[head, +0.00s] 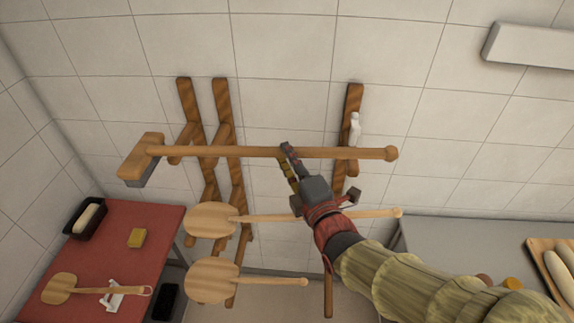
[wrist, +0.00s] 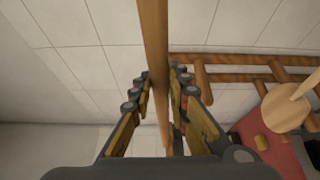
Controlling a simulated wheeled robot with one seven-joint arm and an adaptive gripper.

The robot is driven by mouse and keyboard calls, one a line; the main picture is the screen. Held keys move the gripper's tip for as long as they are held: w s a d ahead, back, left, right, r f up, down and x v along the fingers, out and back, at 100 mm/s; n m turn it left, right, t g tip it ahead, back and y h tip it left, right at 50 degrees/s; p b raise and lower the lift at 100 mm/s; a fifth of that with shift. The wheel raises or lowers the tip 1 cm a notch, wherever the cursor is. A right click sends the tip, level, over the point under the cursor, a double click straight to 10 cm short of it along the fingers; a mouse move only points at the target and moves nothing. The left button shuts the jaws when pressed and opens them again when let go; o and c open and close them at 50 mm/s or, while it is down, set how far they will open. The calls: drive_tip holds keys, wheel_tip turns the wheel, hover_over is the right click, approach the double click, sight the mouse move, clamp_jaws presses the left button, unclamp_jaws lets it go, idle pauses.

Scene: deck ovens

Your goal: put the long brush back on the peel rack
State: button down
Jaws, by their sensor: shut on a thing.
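The long brush has a wooden handle (head: 240,152) and a block head (head: 140,165) at its left end. It lies roughly level across the head view, in front of the upper part of the peel rack (head: 185,100). My gripper (head: 288,160) is shut on the handle right of its middle. In the wrist view, the handle (wrist: 154,40) passes between the fingers of my gripper (wrist: 160,92). The rack has wooden uprights with pegs, including a right upright (head: 354,100). I cannot tell whether the brush touches the upper pegs.
Two peels, an upper (head: 212,220) and a lower (head: 212,281), hang level on the rack below the brush. A white bottle (head: 355,128) is by the right upright. A red table (head: 135,215) at left holds a small peel (head: 60,289) and yellow sponge (head: 137,238).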

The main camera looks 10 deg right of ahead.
drive_tip(key=w+d+f, duration=0.2)
drive_tip(key=w+d, duration=0.1)
drive_tip(key=w, duration=0.7)
drive_tip(key=w+d+f, duration=0.3)
drive_tip(key=w, duration=0.7)
drive_tip(key=shift+d+p, duration=0.3)
drive_tip(key=shift+p, duration=0.05)
idle(0.3)
drive_tip(key=shift+w, duration=0.15)
drive_tip(key=c, duration=1.9)
unclamp_jaws()
drive_tip(key=shift+o, duration=1.3)
drive_tip(key=shift+f, duration=0.15)
